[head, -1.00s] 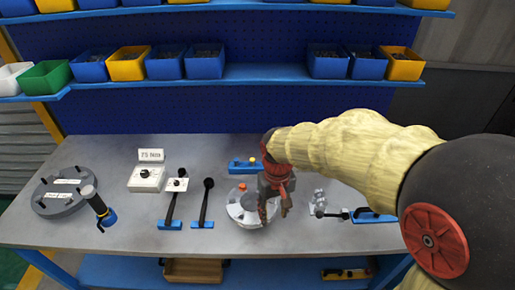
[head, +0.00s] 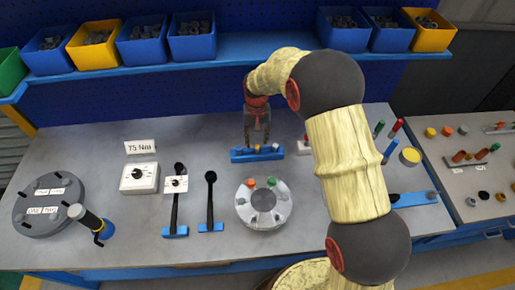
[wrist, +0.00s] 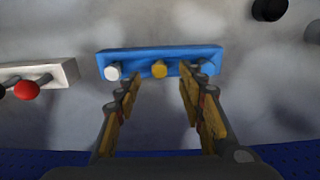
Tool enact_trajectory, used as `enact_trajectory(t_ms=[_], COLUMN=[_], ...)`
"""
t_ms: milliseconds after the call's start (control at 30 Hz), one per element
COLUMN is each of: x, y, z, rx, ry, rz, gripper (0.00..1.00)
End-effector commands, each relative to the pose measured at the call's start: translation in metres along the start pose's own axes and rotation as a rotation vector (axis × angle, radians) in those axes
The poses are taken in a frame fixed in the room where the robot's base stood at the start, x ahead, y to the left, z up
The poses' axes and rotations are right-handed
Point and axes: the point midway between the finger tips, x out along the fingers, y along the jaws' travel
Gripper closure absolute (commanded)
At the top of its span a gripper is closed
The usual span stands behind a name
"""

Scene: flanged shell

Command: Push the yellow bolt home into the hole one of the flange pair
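The yellow bolt (wrist: 159,69) stands in a blue rack (wrist: 138,55) between a white bolt (wrist: 113,72) and a blue bolt (wrist: 207,68). My gripper (wrist: 160,84) is open and empty, with its fingers to the left and right of the yellow bolt in the wrist view. Whether they touch it I cannot tell. In the head view my gripper (head: 257,143) is over the rack (head: 240,157), partly hiding it. The round grey flange pair (head: 243,212) lies in front of the rack, with an orange bolt (head: 250,183) and a green bolt (head: 271,182) in its top. Which hole is one is not readable.
Two black-handled tools (head: 211,195) on blue bases and a white dial box (head: 139,178) stand to the left. A small white block with a red knob (wrist: 26,90) is beside the rack. A shelf with bins (head: 192,38) is behind.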

Motion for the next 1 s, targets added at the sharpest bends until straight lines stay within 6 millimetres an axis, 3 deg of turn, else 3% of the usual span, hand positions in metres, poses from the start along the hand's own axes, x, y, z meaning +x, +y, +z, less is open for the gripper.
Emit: enact_trajectory(t_ms=[500, 733, 1000], x=[0.057, 0.058, 0.058], y=[0.002, 0.002, 0.002], z=[-0.003, -0.003, -0.003], rx=[-0.001, -0.001, -0.001], ry=[-0.002, 0.000, -0.001], rz=[0.000, 0.000, 0.000], gripper=[0.61, 0.61, 0.76])
